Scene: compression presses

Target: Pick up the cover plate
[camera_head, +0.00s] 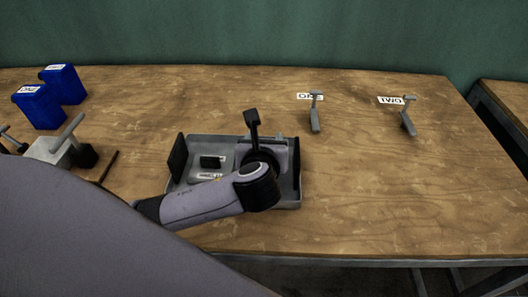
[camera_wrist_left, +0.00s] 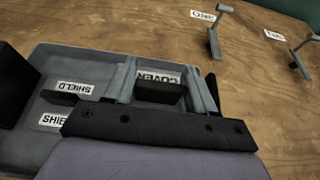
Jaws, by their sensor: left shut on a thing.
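My left gripper (camera_head: 262,158) is over the right part of a grey tray (camera_head: 222,137) on the wooden table, shut on the cover plate. The plate is mostly hidden by the gripper. In the left wrist view a dark block (camera_wrist_left: 158,92) shows just ahead of the gripper's dark body, in front of a label reading COVER. I cannot tell whether the plate is clear of the tray. My right gripper is not in view.
The tray's left part holds a black piece (camera_head: 210,162) and labels reading SHIELD. Dark upright plates (camera_head: 177,158) stand at the tray's ends. Blue containers (camera_head: 40,106) stand far left. The right table is mostly clear.

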